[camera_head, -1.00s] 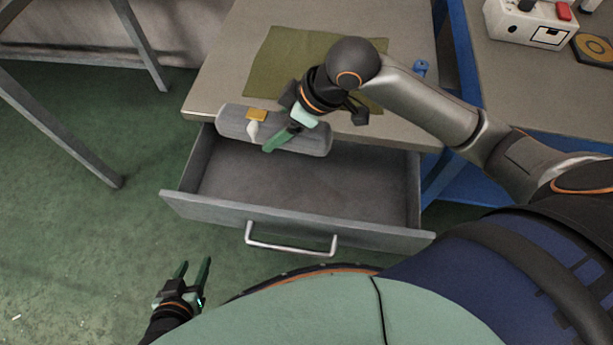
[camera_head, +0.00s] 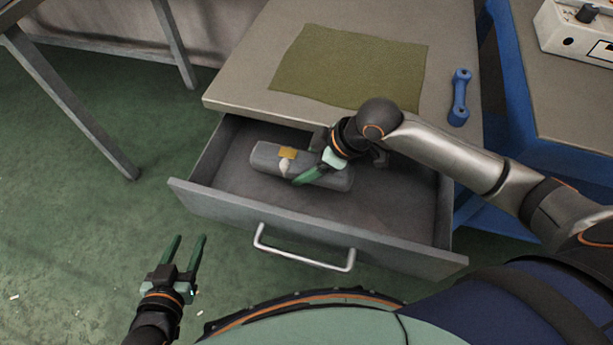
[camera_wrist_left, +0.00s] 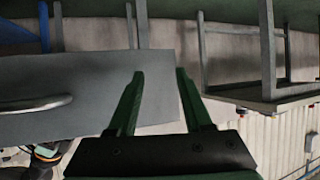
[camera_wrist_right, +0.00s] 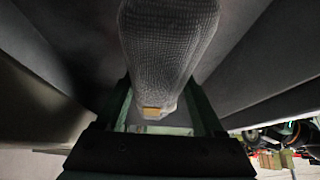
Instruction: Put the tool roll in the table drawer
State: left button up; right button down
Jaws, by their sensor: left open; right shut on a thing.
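The grey tool roll (camera_head: 266,157) with a tan tag lies lengthwise inside the outline of the open table drawer (camera_head: 400,215) in the head view. My right gripper (camera_head: 310,175) is shut on the tool roll near its middle. In the right wrist view the roll (camera_wrist_right: 168,45) sits between the green fingers, with the drawer's dark inside around it. Whether the roll touches the drawer floor cannot be told. My left gripper (camera_head: 184,255) is open and empty, left of the drawer front; in the left wrist view its fingers (camera_wrist_left: 160,95) are apart beside the grey drawer front (camera_wrist_left: 90,95).
A white control box (camera_head: 575,30) stands on the bench at the right. The drawer floor right of the roll is bare.

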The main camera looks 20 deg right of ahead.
notch_tip(320, 180, down, 4)
jog(key=shift+r+b, duration=0.1)
jog(key=shift+b, duration=0.55)
pick_arm(q)
jog(key=w+r+t, duration=0.1)
jog(key=r, duration=0.1)
jog(key=w+r+t, duration=0.1)
jog(key=r, duration=0.2)
jog(key=w+r+m+t+h, duration=0.1)
jog(key=r, duration=0.2)
jog(key=shift+w+d+r+t, duration=0.1)
jog(key=shift+w+r+t, duration=0.1)
jog(key=shift+t, duration=0.2)
pick_arm(e)
jog(key=shift+f, duration=0.35)
pick_arm(q)
jog(key=shift+f, duration=0.1)
pick_arm(e)
jog(key=shift+c, duration=1.4)
grip_release()
